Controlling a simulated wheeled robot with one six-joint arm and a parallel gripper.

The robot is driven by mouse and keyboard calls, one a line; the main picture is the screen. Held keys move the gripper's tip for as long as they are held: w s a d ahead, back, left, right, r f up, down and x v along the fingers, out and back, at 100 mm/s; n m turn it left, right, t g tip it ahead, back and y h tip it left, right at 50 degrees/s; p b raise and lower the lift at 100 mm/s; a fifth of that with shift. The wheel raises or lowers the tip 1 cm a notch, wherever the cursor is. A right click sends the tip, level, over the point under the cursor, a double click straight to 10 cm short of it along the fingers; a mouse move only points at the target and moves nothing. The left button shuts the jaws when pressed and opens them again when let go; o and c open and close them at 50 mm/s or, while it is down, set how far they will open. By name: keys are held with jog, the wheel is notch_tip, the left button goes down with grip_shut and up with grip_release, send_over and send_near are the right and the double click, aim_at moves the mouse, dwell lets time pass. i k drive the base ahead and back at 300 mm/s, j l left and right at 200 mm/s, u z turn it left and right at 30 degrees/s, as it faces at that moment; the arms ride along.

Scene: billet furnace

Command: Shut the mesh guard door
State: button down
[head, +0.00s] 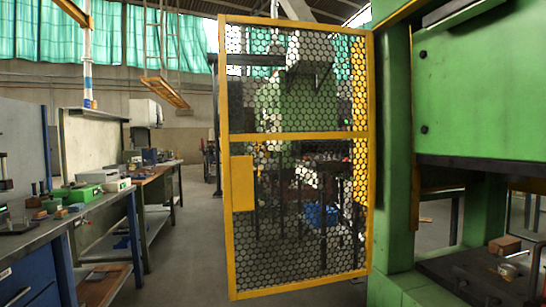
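The mesh guard door (298,132) has a yellow frame, a middle crossbar and dark mesh with round holes. It stands open in the middle of the head view, swung out to the left of the green press (394,150). Its right edge is beside the press's upright, where the hinge side seems to be. A solid yellow plate (242,183) sits on the door's free left edge, below the crossbar. No handle can be made out clearly. My gripper is not in view.
Workbenches with tools (90,200) line the left side. Open grey floor (185,255) lies between them and the door. Another green machine shows through the mesh. A dark press bed (465,275) with a small wooden block (504,245) is at lower right.

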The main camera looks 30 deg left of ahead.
aim_at(238, 177)
jog(key=u, duration=0.4)
jog(key=j+u, duration=0.1)
jog(key=u, duration=0.35)
jog(key=i+u, duration=0.1)
jog(key=u, duration=0.7)
jog(key=i+u, duration=0.15)
jog(key=i, duration=3.1)
jog(key=i+z, duration=0.1)
jog(key=i, duration=0.35)
jog(key=i+j+z, duration=0.15)
jog(key=i, duration=0.3)
jog(key=i+j+z, duration=0.1)
jog(key=i, duration=0.3)
jog(key=z, duration=1.8)
jog(key=l+z, duration=0.15)
jog(key=z, duration=0.25)
jog(key=i+l+z, duration=0.1)
jog(key=z, duration=0.3)
jog(key=l+z, duration=0.2)
jog(key=z, duration=0.2)
jog(key=i+z, duration=0.15)
jog(key=z, duration=0.2)
jog(key=k+l+z, duration=0.1)
